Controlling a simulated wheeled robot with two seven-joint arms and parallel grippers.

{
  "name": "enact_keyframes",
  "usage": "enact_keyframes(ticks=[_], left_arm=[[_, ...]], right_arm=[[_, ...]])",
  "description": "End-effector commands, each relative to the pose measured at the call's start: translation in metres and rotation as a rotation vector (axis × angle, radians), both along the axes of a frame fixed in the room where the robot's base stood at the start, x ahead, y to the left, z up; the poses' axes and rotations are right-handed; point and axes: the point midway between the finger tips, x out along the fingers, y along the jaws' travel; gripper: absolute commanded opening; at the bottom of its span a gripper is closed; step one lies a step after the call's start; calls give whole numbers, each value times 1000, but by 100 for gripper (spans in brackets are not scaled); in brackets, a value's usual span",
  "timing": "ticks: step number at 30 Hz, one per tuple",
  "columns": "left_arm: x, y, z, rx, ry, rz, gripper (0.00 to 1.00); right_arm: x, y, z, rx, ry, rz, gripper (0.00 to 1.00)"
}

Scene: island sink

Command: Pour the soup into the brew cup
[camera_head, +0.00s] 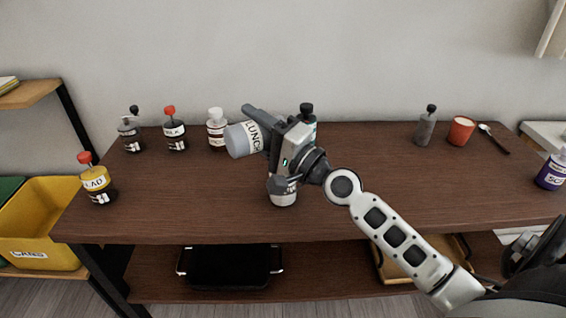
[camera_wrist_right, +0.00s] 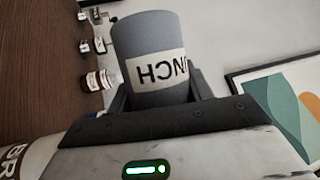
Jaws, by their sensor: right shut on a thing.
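My right gripper (camera_head: 262,130) is shut on a grey cylindrical container labelled LUNCH (camera_head: 240,139), held above the table and tipped well over on its side. In the right wrist view the container (camera_wrist_right: 155,45) sits between the fingers (camera_wrist_right: 160,95). Its contents do not show. A white cup (camera_head: 284,198) stands upright on the table below the gripper, partly hidden by it. A white thing lettered BR (camera_wrist_right: 15,160) shows at the wrist view's lower left corner, likely the brew cup. The container's left end is left of the cup. My left gripper is not in view.
Several bottles (camera_head: 174,133) stand at the left and back of the brown table (camera_head: 380,175). A black-topped bottle (camera_head: 307,112) stands behind the gripper. A grey bottle (camera_head: 426,128), red cup (camera_head: 461,131) and spoon (camera_head: 495,139) are back right.

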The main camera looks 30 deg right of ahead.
Motion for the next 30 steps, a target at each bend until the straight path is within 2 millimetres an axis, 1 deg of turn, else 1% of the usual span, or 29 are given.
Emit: enact_keyframes(ticks=[30], left_arm=[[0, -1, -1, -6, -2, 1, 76]], right_arm=[[0, -2, 4, 69, -6, -1, 24]])
